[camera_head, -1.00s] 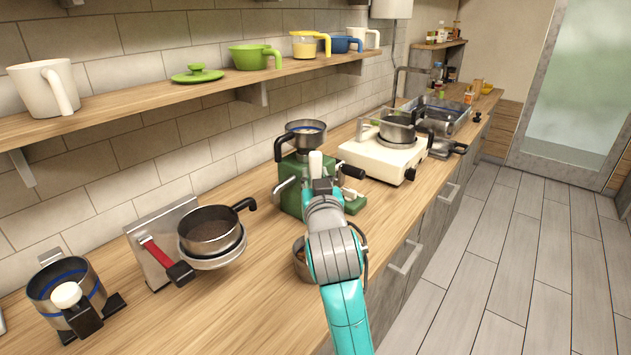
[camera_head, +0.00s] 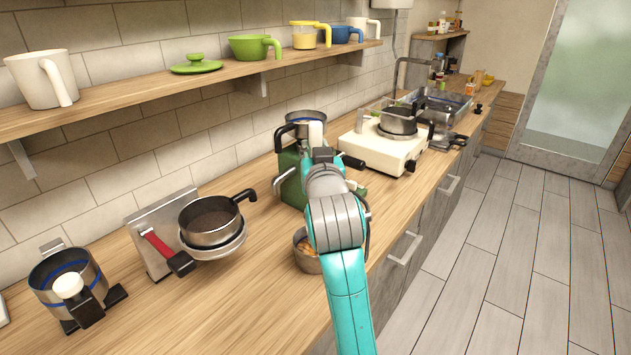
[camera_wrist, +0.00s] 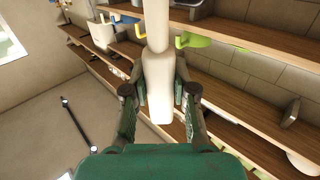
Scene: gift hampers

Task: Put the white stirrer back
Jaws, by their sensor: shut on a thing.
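My gripper (camera_head: 321,156) is shut on the white stirrer (camera_head: 316,132), which stands up from it in front of the green machine (camera_head: 290,180). In the wrist view my gripper (camera_wrist: 160,97) has a finger on either side of the stirrer's pale, thick lower part (camera_wrist: 159,85). The stirrer's narrower part runs out of the top of that view, so its far end is hidden there. A steel pan (camera_head: 305,117) sits on top of the machine, just behind the stirrer. I cannot tell whether they touch.
A small metal bowl (camera_head: 305,262) with brownish contents is beside my arm. A saucepan (camera_head: 210,222), a red-handled tool (camera_head: 168,252) and a blue-banded pot (camera_head: 55,290) are to the left. A white stove (camera_head: 378,150) is behind right. The wall shelf (camera_head: 130,108) holds cups.

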